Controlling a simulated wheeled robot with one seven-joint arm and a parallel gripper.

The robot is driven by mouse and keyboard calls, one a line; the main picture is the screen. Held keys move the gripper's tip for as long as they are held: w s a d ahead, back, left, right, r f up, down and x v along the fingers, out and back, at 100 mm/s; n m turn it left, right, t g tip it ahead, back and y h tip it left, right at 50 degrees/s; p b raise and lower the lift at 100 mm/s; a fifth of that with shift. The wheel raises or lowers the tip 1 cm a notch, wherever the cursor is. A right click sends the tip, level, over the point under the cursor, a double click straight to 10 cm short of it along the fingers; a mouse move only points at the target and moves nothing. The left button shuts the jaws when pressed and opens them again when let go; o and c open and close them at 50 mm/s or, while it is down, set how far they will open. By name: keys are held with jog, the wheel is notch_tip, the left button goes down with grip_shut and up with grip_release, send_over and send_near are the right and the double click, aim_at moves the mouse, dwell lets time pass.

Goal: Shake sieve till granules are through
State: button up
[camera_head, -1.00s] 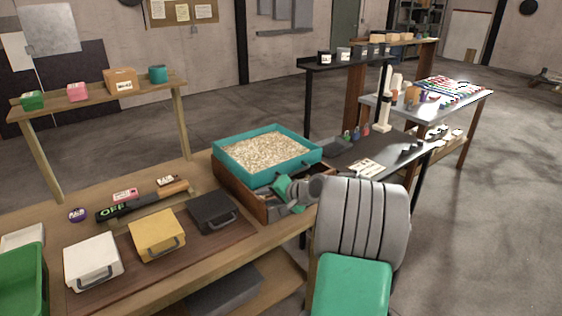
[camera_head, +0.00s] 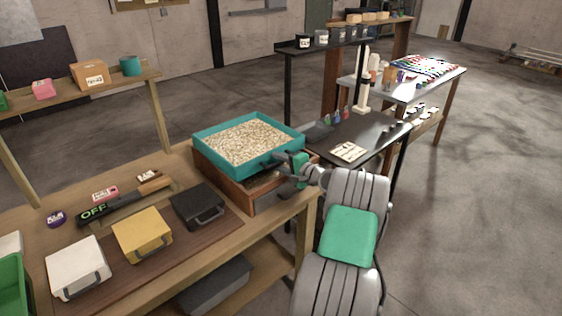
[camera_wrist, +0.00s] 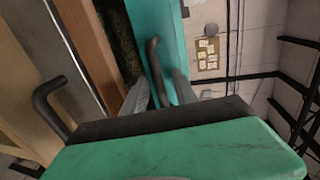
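The teal sieve (camera_head: 219,162) is a square tray full of pale granules (camera_head: 246,138). It sits on top of a wooden box (camera_head: 224,186) on the workbench. My gripper (camera_head: 281,168) is at the sieve's near right side. In the wrist view, a dark curved handle (camera_wrist: 155,62) stands at the teal wall of the sieve (camera_wrist: 153,22). My gripper's two fingers (camera_wrist: 161,93) are apart, one on each side of the handle's lower part, with gaps showing. I cannot tell whether they touch it. Granules inside the box are not clearly visible.
White (camera_head: 77,267), yellow (camera_head: 141,235) and black (camera_head: 198,206) lidded boxes stand at the bench front. A dark bar marked OFF (camera_head: 108,211) lies behind them. A dark table (camera_head: 375,140) with small items stands right of the sieve. Open floor lies further right.

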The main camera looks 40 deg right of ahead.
jog(key=shift+s, duration=0.1)
grip_shut()
dwell(1.2)
